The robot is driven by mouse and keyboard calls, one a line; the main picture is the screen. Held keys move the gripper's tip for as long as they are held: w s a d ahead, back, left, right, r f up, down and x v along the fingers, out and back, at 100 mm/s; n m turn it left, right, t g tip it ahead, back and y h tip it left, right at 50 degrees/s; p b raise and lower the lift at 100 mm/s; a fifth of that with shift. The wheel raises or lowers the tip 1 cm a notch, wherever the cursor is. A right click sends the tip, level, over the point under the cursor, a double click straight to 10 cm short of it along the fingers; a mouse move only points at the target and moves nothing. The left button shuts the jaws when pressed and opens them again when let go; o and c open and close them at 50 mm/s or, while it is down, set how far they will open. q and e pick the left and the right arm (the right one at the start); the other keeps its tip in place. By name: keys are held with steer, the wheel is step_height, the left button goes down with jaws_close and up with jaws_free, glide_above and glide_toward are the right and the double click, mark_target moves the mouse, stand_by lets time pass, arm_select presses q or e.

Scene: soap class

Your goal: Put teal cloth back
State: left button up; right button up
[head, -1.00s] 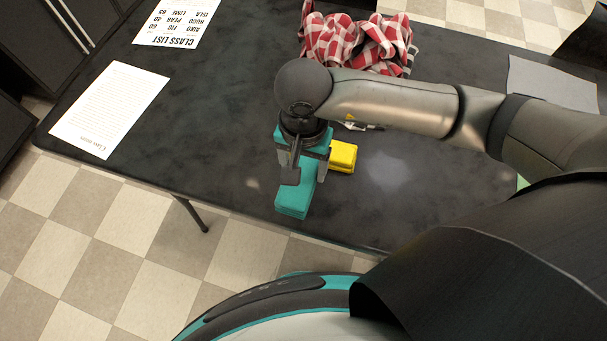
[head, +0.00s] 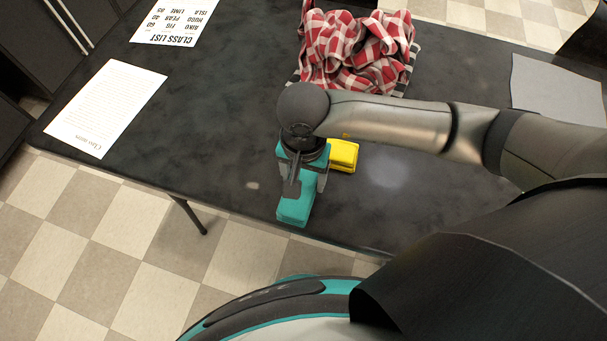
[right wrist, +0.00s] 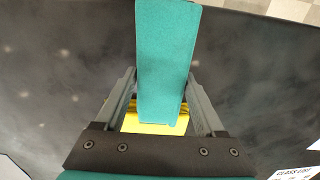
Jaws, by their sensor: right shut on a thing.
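The teal cloth (head: 297,205) is a neat folded block near the front edge of the dark table. In the right wrist view the teal cloth (right wrist: 166,60) runs lengthwise between the fingers. My right gripper (head: 304,186) is over the cloth from above and shut on it; its fingers (right wrist: 163,100) also show in the right wrist view. I cannot tell if the cloth touches the table. My left gripper is not in view.
A yellow block (head: 343,155) sits close behind and right of the gripper. A crumpled red checked cloth (head: 355,50) lies at the back. A grey cloth (head: 558,90) lies far right. Two sheets, a letter (head: 108,108) and a class list (head: 175,22), lie left. The left-front table is clear.

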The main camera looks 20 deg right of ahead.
mark_target(303, 177)
steer(key=o, duration=1.2)
steer(key=shift+c, duration=0.2)
steer(key=shift+r+p, duration=0.45)
steer(key=shift+p, duration=0.15)
step_height(303, 177, up, 12)
steer(key=p, duration=0.2)
steer(key=shift+r, duration=0.1)
